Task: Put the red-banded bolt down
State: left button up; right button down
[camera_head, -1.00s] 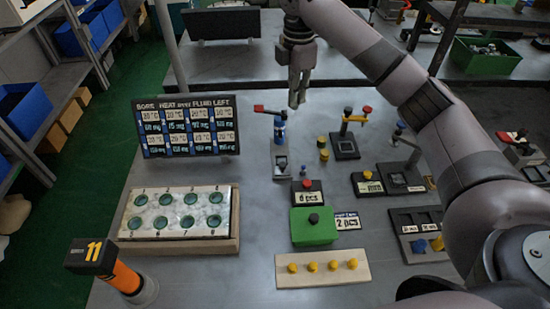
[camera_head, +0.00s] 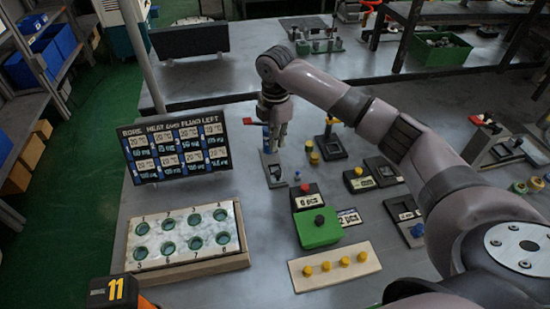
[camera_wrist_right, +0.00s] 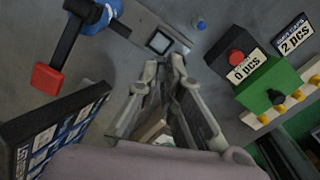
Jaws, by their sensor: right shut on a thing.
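My right gripper (camera_head: 276,145) points down above the worktable, close to the red-handled blue valve (camera_head: 266,132). Its fingertips are near the far end of a grey plate with a square pocket (camera_head: 272,172). In the right wrist view the fingers of the gripper (camera_wrist_right: 165,70) are close together, and that plate (camera_wrist_right: 160,42) lies just beyond the tips. A small brownish piece shows between the fingers; I cannot make out the bolt's shape or red band, as the fingers mostly hide it. My left gripper is not in view.
A display board (camera_head: 175,150) stands left of the gripper. A white block with green-ringed holes (camera_head: 183,236), a green box (camera_head: 318,229) and a board with yellow knobs (camera_head: 335,267) stand nearer. Bare tabletop lies between the white block and the green box.

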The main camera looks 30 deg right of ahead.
notch_tip(320, 180, down, 8)
jog(key=shift+f+p, duration=0.1)
jog(key=shift+p, duration=0.2)
jog(key=shift+a, duration=0.1)
jog(key=shift+f, duration=0.1)
jog(key=c, duration=2)
grip_release()
jog(key=shift+c, duration=0.2)
notch_tip(320, 180, up, 12)
jog(key=shift+r+b, duration=0.2)
jog(key=shift+b, duration=0.35)
